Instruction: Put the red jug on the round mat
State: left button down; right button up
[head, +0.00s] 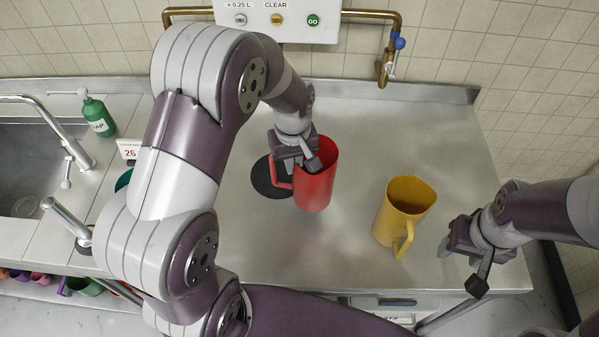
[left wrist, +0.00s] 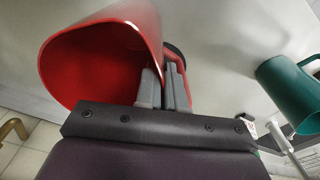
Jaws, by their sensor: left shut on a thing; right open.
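The red jug (head: 318,184) is upright on or just above the steel counter, right of the dark round mat (head: 261,184). Its handle side overlaps the mat in the head view; I cannot tell whether its base touches the counter. My left gripper (head: 287,168) is shut on the jug's handle. In the left wrist view the fingers (left wrist: 164,88) grip beside the red jug (left wrist: 150,22), whose open mouth faces the camera. A dark edge behind the handle may be the mat. My right gripper (head: 464,250) is open and empty at the counter's right side.
A yellow jug (head: 398,205) stands between the red jug and my right gripper. A green jug (left wrist: 288,88) shows in the left wrist view. A green soap bottle (head: 98,118) stands by the sink (head: 25,165) at left. The back of the counter is clear.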

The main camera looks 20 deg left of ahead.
aim_at(294, 191)
pick_arm(q)
jog(key=f, duration=0.3)
jog(key=f+p, duration=0.1)
jog(key=f, duration=0.1)
jog(key=shift+w, duration=0.4)
jog(key=shift+s+a+f, duration=0.1)
jog(key=shift+s+f, duration=0.1)
jog(key=shift+s, duration=0.05)
jog(key=c, duration=1.3)
grip_release()
jog(key=shift+o, duration=0.2)
jog(key=shift+w+f, duration=0.1)
jog(key=shift+w, duration=0.2)
pick_arm(e)
jog(key=shift+w+r, duration=0.4)
jog(key=shift+w, duration=0.1)
